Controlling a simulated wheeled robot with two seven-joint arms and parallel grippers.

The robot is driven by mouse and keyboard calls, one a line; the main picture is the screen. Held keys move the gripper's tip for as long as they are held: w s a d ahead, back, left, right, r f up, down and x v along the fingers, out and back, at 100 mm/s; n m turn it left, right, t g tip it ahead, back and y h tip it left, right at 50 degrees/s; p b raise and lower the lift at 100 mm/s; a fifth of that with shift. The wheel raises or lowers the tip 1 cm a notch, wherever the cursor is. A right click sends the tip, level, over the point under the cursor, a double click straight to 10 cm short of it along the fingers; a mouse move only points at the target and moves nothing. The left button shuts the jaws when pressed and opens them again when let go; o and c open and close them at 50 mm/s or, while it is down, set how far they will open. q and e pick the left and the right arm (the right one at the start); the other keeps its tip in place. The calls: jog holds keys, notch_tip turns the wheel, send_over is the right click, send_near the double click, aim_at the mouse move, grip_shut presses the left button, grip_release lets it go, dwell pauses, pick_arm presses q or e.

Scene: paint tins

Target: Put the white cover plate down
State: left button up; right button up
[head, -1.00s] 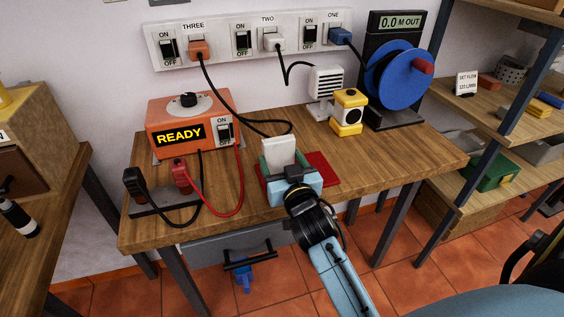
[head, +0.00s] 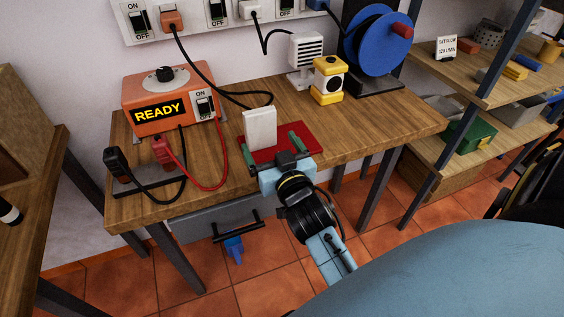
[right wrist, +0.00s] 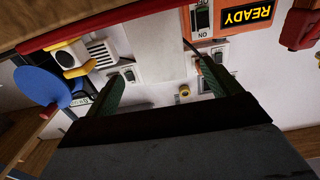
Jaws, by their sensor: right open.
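The white cover plate (head: 260,129) stands upright on the red mat (head: 305,134) near the front of the workbench in the head view. My right gripper (head: 273,145) is open, with its green fingers spread wide. It is just in front of the plate, and the plate appears free of the fingers. My left gripper is not in view.
An orange box reading READY (head: 170,103) and a black stand with two plugs (head: 145,180) are on the left. A yellow device (head: 328,80), white vented unit (head: 306,55) and blue reel (head: 381,40) stand behind. Cables cross the left half; the right bench end is clear.

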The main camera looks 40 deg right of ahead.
jog(key=v, duration=0.7)
dwell(1.3)
